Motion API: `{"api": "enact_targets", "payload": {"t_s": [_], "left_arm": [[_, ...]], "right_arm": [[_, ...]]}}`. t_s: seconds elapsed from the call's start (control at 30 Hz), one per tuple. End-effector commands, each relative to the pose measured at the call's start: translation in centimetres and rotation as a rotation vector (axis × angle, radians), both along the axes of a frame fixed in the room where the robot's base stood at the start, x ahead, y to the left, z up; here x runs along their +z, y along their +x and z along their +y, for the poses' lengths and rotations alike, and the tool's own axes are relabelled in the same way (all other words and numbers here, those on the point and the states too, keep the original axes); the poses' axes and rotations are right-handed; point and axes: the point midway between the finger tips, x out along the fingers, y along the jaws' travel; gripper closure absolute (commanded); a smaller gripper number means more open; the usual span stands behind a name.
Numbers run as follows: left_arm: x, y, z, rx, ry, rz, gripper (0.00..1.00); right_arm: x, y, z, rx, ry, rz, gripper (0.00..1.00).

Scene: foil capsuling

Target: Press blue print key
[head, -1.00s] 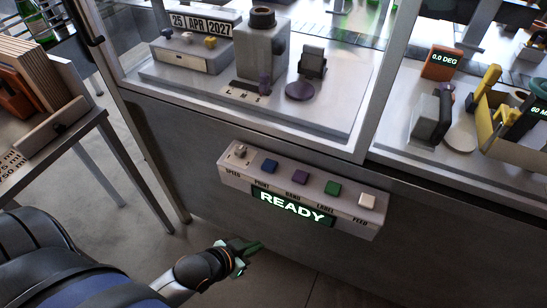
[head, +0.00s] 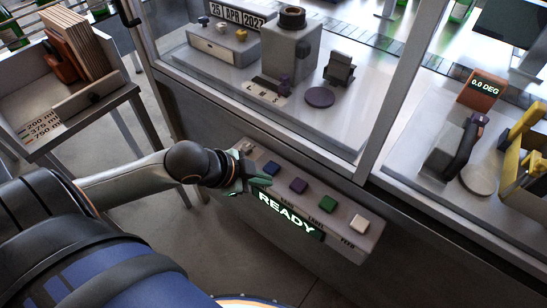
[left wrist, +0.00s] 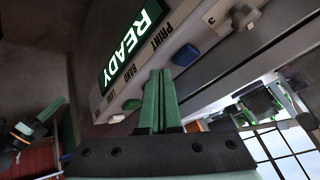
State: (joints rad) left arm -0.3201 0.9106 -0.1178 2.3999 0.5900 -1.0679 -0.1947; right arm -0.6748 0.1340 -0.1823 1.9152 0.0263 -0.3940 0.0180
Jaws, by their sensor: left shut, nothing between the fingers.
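The blue print key (head: 271,168) sits on the sloped grey control panel (head: 345,210), right of the speed knob (head: 248,149). The panel's display (head: 287,214) reads READY in green. My left gripper (head: 266,181) is shut and empty, its green fingertips just on the near side of the blue key and covering the PRINT label. In the left wrist view the shut fingertips (left wrist: 160,73) point toward the panel, with the blue key (left wrist: 186,55) slightly right and beyond; they look apart. What seems to be my right gripper (left wrist: 42,118) shows small at the left wrist view's left edge.
Purple (head: 298,186), green (head: 328,204) and white (head: 359,222) keys follow along the panel to the right. A glass-fronted machine with metal posts rises behind it. A side table (head: 95,107) with a wooden rack stands left. Floor below the panel is open.

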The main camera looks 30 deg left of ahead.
Motion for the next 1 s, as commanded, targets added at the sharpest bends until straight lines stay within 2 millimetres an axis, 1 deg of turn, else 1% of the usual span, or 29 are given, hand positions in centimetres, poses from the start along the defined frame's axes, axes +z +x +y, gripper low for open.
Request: {"api": "enact_targets", "payload": {"t_s": [0.03, 0.2, 0.4, 0.5, 0.7, 1.0], "left_arm": [[0.8, 0.7, 0.5, -0.037, 0.019, -0.021, 1.00], [3.8, 2.4, 1.3, -0.149, 0.057, -0.083, 1.00], [7.2, 4.0, 2.1, -0.241, 0.093, -0.139, 1.00], [8.4, 4.5, 2.4, -0.268, 0.105, -0.156, 1.00], [9.7, 4.9, 2.6, -0.291, 0.114, -0.175, 1.00], [9.8, 4.9, 2.6, -0.292, 0.114, -0.175, 1.00]], "right_arm": [[-0.1, -0.1, 0.1, 0.000, 0.002, 0.003, 1.00], [-0.1, -0.3, 0.2, 0.001, 0.004, 0.007, 1.00], [-0.1, -0.3, 0.2, 0.000, 0.004, 0.007, 1.00], [-0.1, -0.3, 0.2, 0.000, 0.004, 0.007, 1.00], [-0.2, -0.3, 0.2, 0.000, 0.004, 0.007, 1.00], [-0.1, -0.3, 0.2, -0.001, 0.003, 0.007, 1.00]]}}
